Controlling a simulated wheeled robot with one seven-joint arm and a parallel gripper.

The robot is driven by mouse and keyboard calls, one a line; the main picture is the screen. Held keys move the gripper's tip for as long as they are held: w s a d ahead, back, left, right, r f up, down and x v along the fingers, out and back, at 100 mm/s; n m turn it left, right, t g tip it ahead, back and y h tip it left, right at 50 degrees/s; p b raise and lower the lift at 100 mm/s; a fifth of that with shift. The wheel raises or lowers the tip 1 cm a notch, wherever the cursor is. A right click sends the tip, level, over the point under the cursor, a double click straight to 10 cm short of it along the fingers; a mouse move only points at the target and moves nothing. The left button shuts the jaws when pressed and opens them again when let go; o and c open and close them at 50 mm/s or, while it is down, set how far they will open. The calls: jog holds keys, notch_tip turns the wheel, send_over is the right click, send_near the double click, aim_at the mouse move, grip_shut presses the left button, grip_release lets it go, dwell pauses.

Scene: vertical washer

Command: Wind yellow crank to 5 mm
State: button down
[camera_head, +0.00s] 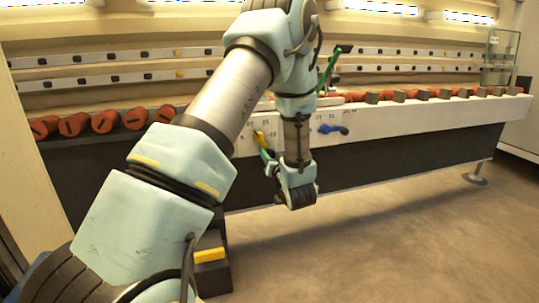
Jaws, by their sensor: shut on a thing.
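The yellow crank (259,138) is on the white front panel of the long machine, just left of my wrist. Its lower part is partly hidden by my arm's end. My gripper (268,155) is at the crank, below and in front of the panel, and is shut on it. The fingertips are small and partly hidden, so the exact grip on the crank is unclear. Small dark marks stand on the panel around the crank, too small to read here.
A blue crank (333,129) is on the panel right of my wrist. A green lever (329,68) rises behind my arm. Orange rollers (104,120) line the machine's top. A yellow-topped dark block (209,255) is low beside my arm. The floor (400,235) at right is clear.

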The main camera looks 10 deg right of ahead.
aim_at(275, 134)
jog(key=shift+d+r, duration=0.1)
jog(key=shift+d, duration=0.05)
jog(key=n, duration=0.1)
jog(key=d+r+n, duration=0.1)
jog(key=n, duration=0.1)
jog(key=shift+w+d, duration=0.1)
jog(key=shift+d, duration=0.05)
jog(key=n, duration=0.1)
jog(key=r+n, duration=0.1)
jog(key=shift+d+n+b, duration=0.35)
jog(key=shift+d+n, duration=0.05)
jog(key=n, duration=0.1)
jog(key=r+n, duration=0.1)
jog(key=n+b, duration=0.1)
jog(key=n, duration=0.1)
jog(key=shift+w+d+r, duration=0.1)
jog(key=shift+d+r, duration=0.2)
jog(key=shift+r, duration=0.1)
jog(key=shift+r+n+b, duration=0.35)
jog(key=shift+r+n, duration=0.2)
jog(key=shift+n, duration=0.55)
jog(key=shift+r, duration=0.1)
jog(key=c, duration=0.6)
grip_release()
jog(key=shift+a, duration=0.1)
jog(key=shift+c, duration=0.2)
